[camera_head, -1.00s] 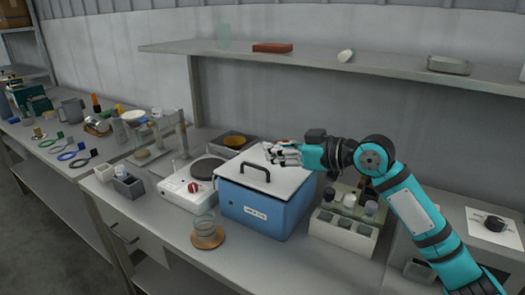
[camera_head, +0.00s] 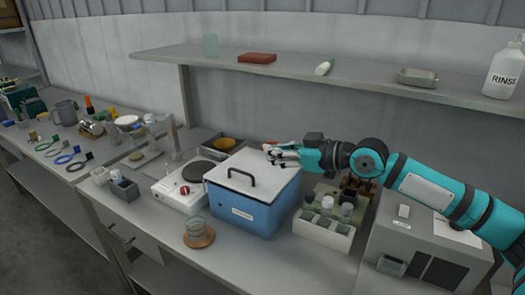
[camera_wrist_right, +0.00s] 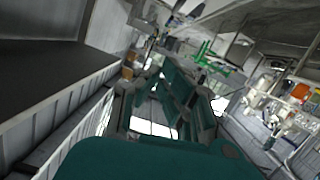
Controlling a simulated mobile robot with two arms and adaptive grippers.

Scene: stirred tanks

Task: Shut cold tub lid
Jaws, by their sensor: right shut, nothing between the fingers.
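The cold tub (camera_head: 243,213) is a blue box with a white label on its front, standing on the bench in the head view. Its white lid (camera_head: 270,186) lies flat over the top, with a black handle (camera_head: 240,177) near the front. I see no gap along the front edge. My right gripper (camera_head: 268,153) is shut and empty, over the lid's back edge; I cannot tell whether it touches the lid. Its fingers also show in the right wrist view (camera_wrist_right: 168,105), with no lid clearly visible there. My left gripper is not in view.
A hotplate (camera_head: 182,190) stands left of the tub. A glass on a cork ring (camera_head: 198,239) is in front. A bottle rack (camera_head: 322,234) and a grey machine (camera_head: 420,250) stand to the right. A shelf (camera_head: 330,73) runs above the arm.

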